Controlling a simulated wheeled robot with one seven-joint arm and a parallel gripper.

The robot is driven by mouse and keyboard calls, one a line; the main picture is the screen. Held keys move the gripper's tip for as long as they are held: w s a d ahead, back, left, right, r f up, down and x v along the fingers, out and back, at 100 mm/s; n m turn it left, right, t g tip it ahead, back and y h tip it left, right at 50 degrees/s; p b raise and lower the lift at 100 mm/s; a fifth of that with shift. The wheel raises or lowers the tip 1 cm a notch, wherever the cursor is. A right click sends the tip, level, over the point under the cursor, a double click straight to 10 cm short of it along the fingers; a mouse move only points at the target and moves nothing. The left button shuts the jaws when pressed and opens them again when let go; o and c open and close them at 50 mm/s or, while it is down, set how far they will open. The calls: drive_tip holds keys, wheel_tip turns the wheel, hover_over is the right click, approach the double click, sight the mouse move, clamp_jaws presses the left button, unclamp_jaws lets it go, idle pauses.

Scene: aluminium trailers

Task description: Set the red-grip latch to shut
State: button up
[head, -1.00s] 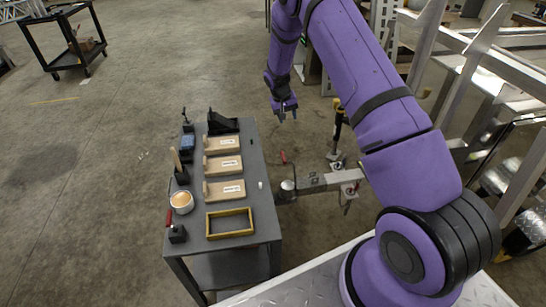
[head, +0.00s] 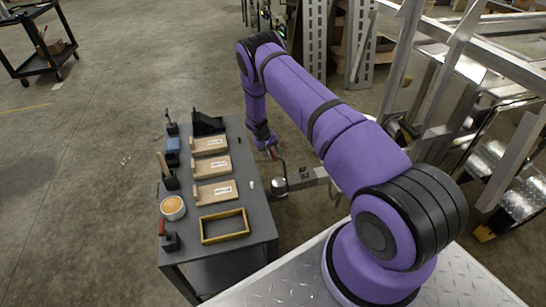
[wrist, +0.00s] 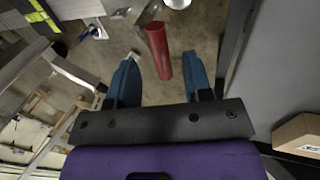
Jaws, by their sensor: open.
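The latch's red grip (wrist: 158,50) stands up between the two blue fingers of my open gripper (wrist: 160,78) in the wrist view, with a visible gap on each side. In the head view my gripper (head: 268,148) hangs just off the right edge of the cart, close above the red grip (head: 278,163). The grip rises by the grey round coupler end (head: 279,187) of the trailer tongue (head: 306,179). The latch's lower part is hard to make out, and my arm hides part of the tongue.
Trailer rails (head: 440,80) stand at right. The floor at left is open.

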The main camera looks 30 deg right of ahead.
sight(273, 155)
drive_tip(key=shift+x, duration=2.35)
drive_tip(key=shift+a, duration=0.1)
clamp_jaws()
